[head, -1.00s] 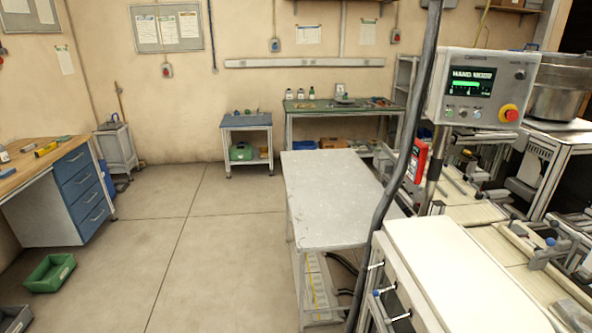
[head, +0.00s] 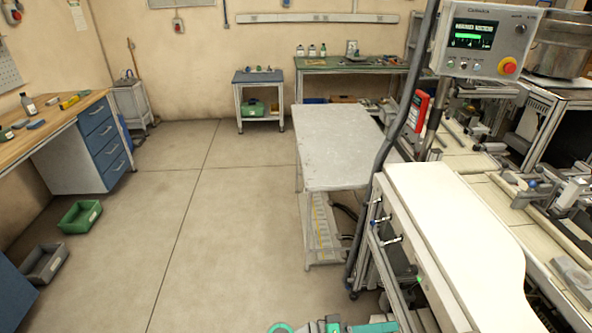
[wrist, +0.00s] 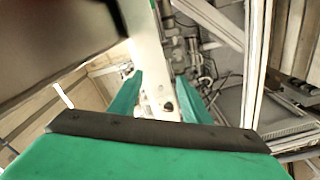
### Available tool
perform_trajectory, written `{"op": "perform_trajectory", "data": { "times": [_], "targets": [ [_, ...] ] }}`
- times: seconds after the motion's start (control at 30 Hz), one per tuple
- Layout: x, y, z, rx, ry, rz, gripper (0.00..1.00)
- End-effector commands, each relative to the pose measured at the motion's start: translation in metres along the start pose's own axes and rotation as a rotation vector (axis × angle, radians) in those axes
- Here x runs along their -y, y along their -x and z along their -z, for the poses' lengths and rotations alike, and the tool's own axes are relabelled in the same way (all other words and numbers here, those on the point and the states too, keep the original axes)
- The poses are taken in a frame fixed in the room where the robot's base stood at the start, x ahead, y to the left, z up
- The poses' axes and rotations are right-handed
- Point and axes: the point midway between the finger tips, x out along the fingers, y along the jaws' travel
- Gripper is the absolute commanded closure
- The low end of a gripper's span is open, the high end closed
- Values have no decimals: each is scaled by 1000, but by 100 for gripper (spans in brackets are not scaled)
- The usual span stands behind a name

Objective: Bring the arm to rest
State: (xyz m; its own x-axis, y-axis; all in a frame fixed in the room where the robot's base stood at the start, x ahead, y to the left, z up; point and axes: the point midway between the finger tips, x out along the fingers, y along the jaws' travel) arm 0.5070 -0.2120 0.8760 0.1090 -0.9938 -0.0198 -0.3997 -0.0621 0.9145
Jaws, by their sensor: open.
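My gripper (wrist: 158,80) shows in the wrist view as two green fingers standing apart, with nothing held between them. Behind the fingers is a pale upright strip and blurred machine parts. In the head view, green and grey parts of my arm show at the bottom edge, right of the middle. The fingers cannot be made out there.
A white-topped machine bench (head: 455,240) with a control panel (head: 485,42) stands at right. A grey table (head: 335,150) is beside it. A wooden workbench (head: 50,120) stands at left, with a green bin (head: 80,216) on the floor. The floor (head: 215,225) between is clear.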

Motion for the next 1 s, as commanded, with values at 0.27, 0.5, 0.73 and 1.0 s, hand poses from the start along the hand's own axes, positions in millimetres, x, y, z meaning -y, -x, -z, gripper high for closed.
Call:
{"op": "perform_trajectory", "data": {
  "times": [0.27, 0.5, 0.73, 1.0],
  "targets": [
    [28, 4, -17, -70, 37, 102, 57],
    [65, 16, -43, -164, 74, 247, 57],
    [114, 53, -93, -314, 93, 504, 57],
    [134, 121, -156, -477, 18, 826, 57]
  ]
}}
